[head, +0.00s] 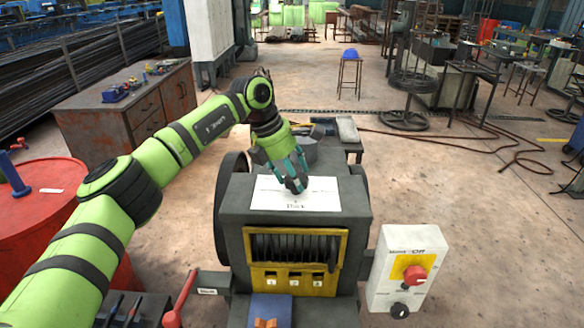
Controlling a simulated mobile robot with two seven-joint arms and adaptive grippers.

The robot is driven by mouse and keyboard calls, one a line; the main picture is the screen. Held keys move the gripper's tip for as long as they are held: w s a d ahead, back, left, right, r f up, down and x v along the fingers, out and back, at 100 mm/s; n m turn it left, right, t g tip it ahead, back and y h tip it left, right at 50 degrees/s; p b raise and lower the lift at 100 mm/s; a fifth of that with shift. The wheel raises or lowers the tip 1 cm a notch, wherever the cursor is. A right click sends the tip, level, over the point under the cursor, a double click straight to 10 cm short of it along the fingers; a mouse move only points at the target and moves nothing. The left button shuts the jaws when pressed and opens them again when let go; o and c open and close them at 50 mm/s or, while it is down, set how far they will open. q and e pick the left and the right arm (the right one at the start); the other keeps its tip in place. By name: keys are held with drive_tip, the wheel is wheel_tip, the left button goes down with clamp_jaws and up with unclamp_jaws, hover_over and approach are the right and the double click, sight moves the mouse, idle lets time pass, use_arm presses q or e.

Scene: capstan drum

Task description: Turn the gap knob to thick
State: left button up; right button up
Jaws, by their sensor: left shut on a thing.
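The grey machine (235,200) stands in the middle of the head view. Its top carries a white plate (322,195) with the word "Thick" printed near its front edge. My left gripper (295,186) reaches down from behind onto the middle of this plate, its fingertips just behind the word. It is shut on the gap knob, which is mostly hidden by the dark fingers, so I cannot tell where its pointer stands. My right gripper is out of view.
A control box (395,245) with a red knob (414,273) and a black knob (400,310) stands at the right. A red lever (180,300) rises at the front left, near a red drum (40,215). A wooden cabinet (125,110) is behind my left arm.

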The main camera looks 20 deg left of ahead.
use_arm(q)
drive_tip(key=shift+w+d+r+m+g+h+p, duration=0.1)
drive_tip(key=shift+r+m+g+h+p, duration=0.15)
drive_tip(key=shift+m+p, duration=0.4)
drive_tip(key=shift+w+d+r+m+g+h+p, duration=0.1)
drive_tip(key=shift+m+g+p, duration=0.25)
drive_tip(key=shift+m, duration=0.6)
drive_tip(key=shift+f, duration=0.1)
drive_tip(key=o, duration=1.1)
drive_tip(key=shift+d+f, duration=0.1)
drive_tip(key=shift+d, duration=0.1)
drive_tip(key=shift+s+a, duration=0.1)
drive_tip(key=shift+a, duration=0.05)
drive_tip(key=shift+a+r, duration=0.15)
drive_tip(key=shift+r, duration=0.05)
drive_tip(key=v, duration=1.1)
drive_tip(key=shift+r, duration=0.3)
